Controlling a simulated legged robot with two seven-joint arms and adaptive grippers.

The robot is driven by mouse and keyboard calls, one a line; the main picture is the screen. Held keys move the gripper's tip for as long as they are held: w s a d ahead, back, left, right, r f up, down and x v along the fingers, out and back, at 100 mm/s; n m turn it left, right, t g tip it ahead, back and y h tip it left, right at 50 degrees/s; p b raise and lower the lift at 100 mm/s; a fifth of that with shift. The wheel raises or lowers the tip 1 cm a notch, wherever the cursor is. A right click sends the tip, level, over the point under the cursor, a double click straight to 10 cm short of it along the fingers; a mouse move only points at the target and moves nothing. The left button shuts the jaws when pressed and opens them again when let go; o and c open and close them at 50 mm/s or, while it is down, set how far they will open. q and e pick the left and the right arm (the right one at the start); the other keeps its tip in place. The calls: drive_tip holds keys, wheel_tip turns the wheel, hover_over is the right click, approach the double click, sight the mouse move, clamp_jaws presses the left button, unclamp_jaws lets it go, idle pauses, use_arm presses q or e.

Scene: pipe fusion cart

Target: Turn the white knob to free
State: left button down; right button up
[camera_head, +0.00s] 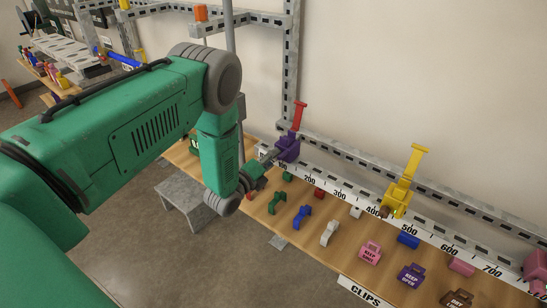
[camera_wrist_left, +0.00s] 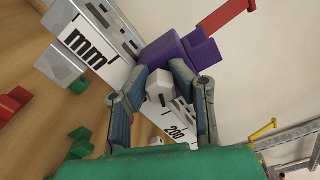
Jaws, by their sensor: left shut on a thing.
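The white knob (camera_wrist_left: 160,88) shows in the left wrist view, a small pale block on the front of a purple clamp (camera_wrist_left: 180,55) with a red lever (camera_wrist_left: 228,17). My left gripper (camera_wrist_left: 161,72) has one finger on each side of the knob and is shut on it. In the head view the purple clamp (camera_head: 288,148) stands at the left end of the ruler rail, its red lever (camera_head: 299,115) upright. My left gripper (camera_head: 268,157) reaches it from the left. The knob is not clear there, hidden by the fingers. My right gripper is not in view.
A white millimetre ruler (camera_head: 325,186) runs along the wooden bench. A yellow clamp (camera_head: 397,195) stands farther right on the rail. Several coloured clips, including a blue one (camera_head: 302,216) and a white one (camera_head: 328,232), lie in front. A metal post rises behind the purple clamp.

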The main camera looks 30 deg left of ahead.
use_arm(q)
drive_tip(key=n+b, duration=0.1)
drive_tip(key=n, duration=0.1)
drive_tip(key=f+n, duration=0.1)
drive_tip(key=n, duration=0.2)
drive_tip(key=shift+s+b, duration=0.2)
drive_tip(key=shift+b, duration=0.15)
drive_tip(key=n+b, duration=0.1)
drive_tip(key=n, duration=0.4)
drive_tip(key=shift+f, duration=0.1)
drive_tip(key=n+b, duration=0.2)
drive_tip(key=n, duration=0.3)
drive_tip(key=shift+d+f+n, duration=0.1)
drive_tip(key=shift+n, duration=0.3)
drive_tip(key=shift+d+n+b, duration=0.1)
drive_tip(key=shift+n+b, duration=0.4)
drive_tip(key=shift+n, duration=1.8)
drive_tip(key=c, duration=1.3)
unclamp_jaws()
drive_tip(key=shift+c, duration=0.2)
